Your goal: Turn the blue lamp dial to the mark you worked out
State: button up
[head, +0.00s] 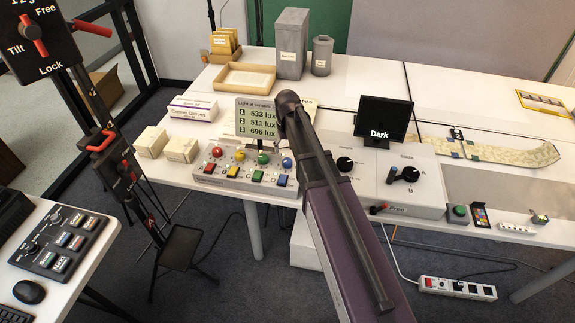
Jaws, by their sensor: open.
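The blue lamp dial (287,162) is the rightmost of several round coloured knobs on a pale control box (243,182). Red (217,152), yellow (240,154) and green (263,158) knobs are to its left. Its marks and pointer are too small to read. A sign (257,117) behind the box reads 533, 511 and 696 lux for lines 1 to 3; my arm partly covers it. The dark end of my arm with my gripper (289,101) is above and behind the blue dial. My gripper is open; its fingertips are hard to make out, and I see nothing held.
Right of my arm are dial boxes (427,188) and a black screen reading "Dark" (384,121). White boxes (183,149) stand left of the control box. A tray (245,78) and grey boxes (292,42) stand behind. A dark stand (108,150) rises at left.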

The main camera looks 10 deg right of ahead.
aim_at(287, 160)
jog(key=shift+f+b, duration=2.9)
jog(key=shift+f, duration=0.3)
jog(key=c, duration=1.2)
